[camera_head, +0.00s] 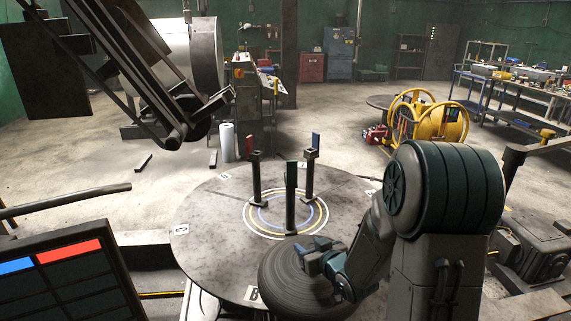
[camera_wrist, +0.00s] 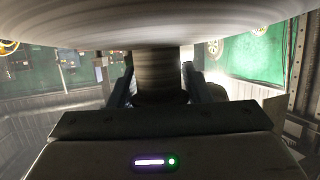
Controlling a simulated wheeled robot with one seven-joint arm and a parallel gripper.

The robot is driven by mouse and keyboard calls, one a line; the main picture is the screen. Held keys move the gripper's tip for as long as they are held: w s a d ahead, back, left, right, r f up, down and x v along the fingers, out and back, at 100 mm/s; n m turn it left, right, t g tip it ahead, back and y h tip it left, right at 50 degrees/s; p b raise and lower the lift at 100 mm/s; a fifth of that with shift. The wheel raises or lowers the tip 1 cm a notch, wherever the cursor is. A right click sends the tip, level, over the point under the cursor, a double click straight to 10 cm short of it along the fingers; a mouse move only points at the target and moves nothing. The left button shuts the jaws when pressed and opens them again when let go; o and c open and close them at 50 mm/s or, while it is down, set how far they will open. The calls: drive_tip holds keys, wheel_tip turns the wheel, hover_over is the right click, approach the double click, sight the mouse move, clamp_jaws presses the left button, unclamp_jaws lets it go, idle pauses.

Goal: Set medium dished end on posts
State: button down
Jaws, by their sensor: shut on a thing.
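The medium dished end (camera_head: 290,277) is a round grey metal disc with ring marks, at the front edge of the round table in the head view. My gripper (camera_head: 319,262) is shut on it. In the wrist view the dished end (camera_wrist: 160,25) fills the top, and my gripper (camera_wrist: 158,90) has its fingers either side of a round stub under it. Three dark upright posts stand on the table: a green-tipped one (camera_head: 291,205), a red-tipped one (camera_head: 255,180) and a blue-tipped one (camera_head: 310,180). The dished end is nearer the camera than the posts, apart from them.
The round table (camera_head: 205,215) has yellow, white and blue rings around the posts and small letter tags at its rim. A dark framework (camera_head: 140,60) hangs at upper left. A screen (camera_head: 70,275) stands at lower left. Yellow reels (camera_head: 430,118) stand beyond the table.

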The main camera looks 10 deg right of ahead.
drive_tip(key=shift+a+r, duration=0.1)
drive_tip(key=shift+r, duration=0.2)
drive_tip(key=w+r+n+g+y, duration=0.3)
drive_tip(key=w+r+n+y, duration=0.2)
drive_tip(key=w+r, duration=1.6)
wheel_tip(320, 180, up, 2)
drive_tip(key=shift+a+r+n+g+y, duration=0.25)
drive_tip(key=shift+a+n+g+y, duration=0.05)
drive_tip(key=shift+a+y, duration=0.15)
